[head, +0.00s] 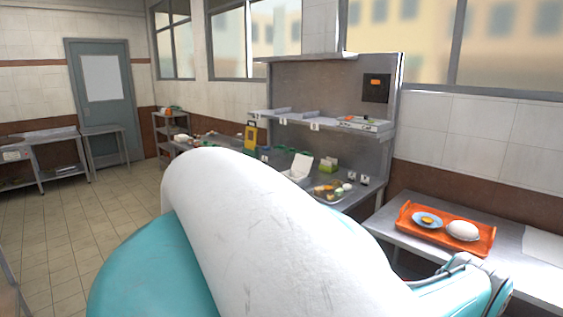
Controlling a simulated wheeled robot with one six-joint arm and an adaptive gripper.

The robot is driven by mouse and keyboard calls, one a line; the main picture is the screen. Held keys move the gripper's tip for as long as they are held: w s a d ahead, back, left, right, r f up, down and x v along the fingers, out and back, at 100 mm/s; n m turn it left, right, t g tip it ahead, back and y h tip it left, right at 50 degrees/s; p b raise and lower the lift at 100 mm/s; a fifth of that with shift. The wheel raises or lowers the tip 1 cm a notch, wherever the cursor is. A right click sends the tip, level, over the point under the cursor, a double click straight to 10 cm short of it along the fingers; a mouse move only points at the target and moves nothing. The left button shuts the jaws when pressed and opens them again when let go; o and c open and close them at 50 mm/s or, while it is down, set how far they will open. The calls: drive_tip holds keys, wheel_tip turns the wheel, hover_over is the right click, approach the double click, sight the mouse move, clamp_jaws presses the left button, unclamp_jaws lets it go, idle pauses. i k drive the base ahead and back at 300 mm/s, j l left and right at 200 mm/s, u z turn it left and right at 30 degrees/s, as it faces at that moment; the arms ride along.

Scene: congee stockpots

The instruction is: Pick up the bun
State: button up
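A white, rounded thing that looks like the bun (463,230) sits on the right part of an orange tray (482,250). A small blue plate (417,221) with an orange-yellow item on it lies to its left on the same tray. My gripper (440,272) shows only in part at the lower right, as dark and grey linkage next to a teal part of my arm. In the picture it lies just below the tray; its distance from the bun is unclear. My arm covers much of the foreground, and I cannot see the fingertips clearly.
The tray rests on a steel table (395,228) along the right wall, with a white sheet (543,246) to its right. A steel counter (352,198) with a food tray, an open white box (298,170) and a shelf above stands further back. The tiled floor at left is open.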

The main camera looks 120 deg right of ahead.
sight(347, 186)
drive_tip(key=z, duration=3.6)
